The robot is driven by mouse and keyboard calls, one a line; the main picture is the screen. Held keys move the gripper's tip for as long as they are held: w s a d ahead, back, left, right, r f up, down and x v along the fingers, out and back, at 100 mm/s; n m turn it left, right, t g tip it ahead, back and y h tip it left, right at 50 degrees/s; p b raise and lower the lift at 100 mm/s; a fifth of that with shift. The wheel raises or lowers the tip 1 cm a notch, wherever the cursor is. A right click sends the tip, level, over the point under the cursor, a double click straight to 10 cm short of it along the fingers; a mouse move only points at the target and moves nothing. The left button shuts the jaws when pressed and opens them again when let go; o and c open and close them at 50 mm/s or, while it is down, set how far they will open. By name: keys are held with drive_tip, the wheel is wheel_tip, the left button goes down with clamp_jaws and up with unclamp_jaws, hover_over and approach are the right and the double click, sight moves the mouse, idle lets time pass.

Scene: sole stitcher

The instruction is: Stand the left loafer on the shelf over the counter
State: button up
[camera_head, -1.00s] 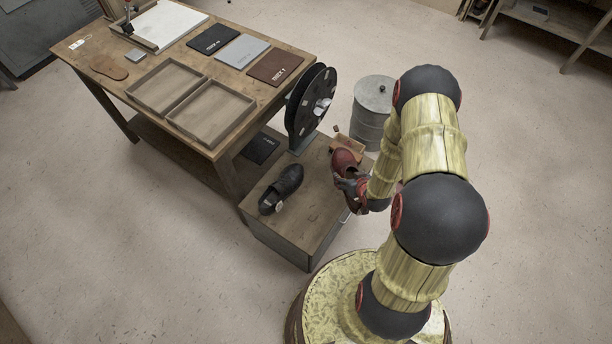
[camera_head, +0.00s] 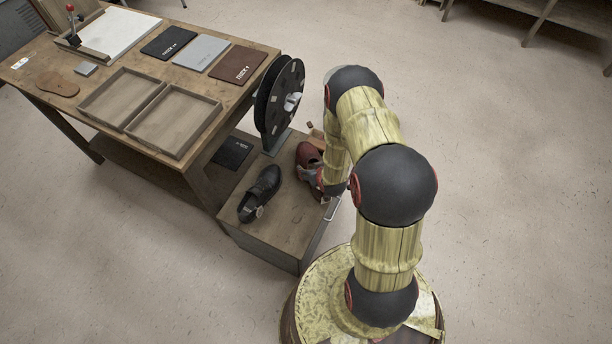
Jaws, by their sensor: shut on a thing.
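A reddish-brown shoe (camera_head: 308,153) is at the right rear of a low cabinet top (camera_head: 291,232). My gripper (camera_head: 312,174) is shut on this shoe; the fingers are small and partly hidden by my wrist. I cannot tell whether the shoe touches the cabinet top or is held just above it. A black shoe (camera_head: 262,190) with a small pale tag stands on the cabinet, left of my gripper and apart from it. Neither shoe shows clearly whether it is a left one. No shelf over a counter can be picked out.
A wooden workbench (camera_head: 62,62) with two shallow trays (camera_head: 172,122) stands at left. A black reel (camera_head: 280,98) stands close behind the shoes. A small wooden box (camera_head: 316,137) is by the red shoe. Open floor (camera_head: 500,200) lies at right; a low rack (camera_head: 560,18) is far right.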

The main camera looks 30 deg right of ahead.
drive_tip(key=shift+w+a+f+b, duration=0.2)
drive_tip(key=shift+w+a+f, duration=0.1)
drive_tip(key=shift+w+f, duration=0.25)
drive_tip(key=shift+w+a+f+b, duration=0.25)
drive_tip(key=shift+w+f, duration=0.2)
drive_tip(key=shift+f, duration=0.15)
drive_tip(key=shift+w+a+f+b, duration=0.1)
drive_tip(key=shift+w+f+b, duration=0.1)
drive_tip(key=shift+f+b, duration=1.2)
drive_tip(key=shift+f+p, duration=0.4)
drive_tip(key=shift+f, duration=0.15)
drive_tip(key=o, duration=1.6)
drive_tip(key=shift+c, duration=0.2)
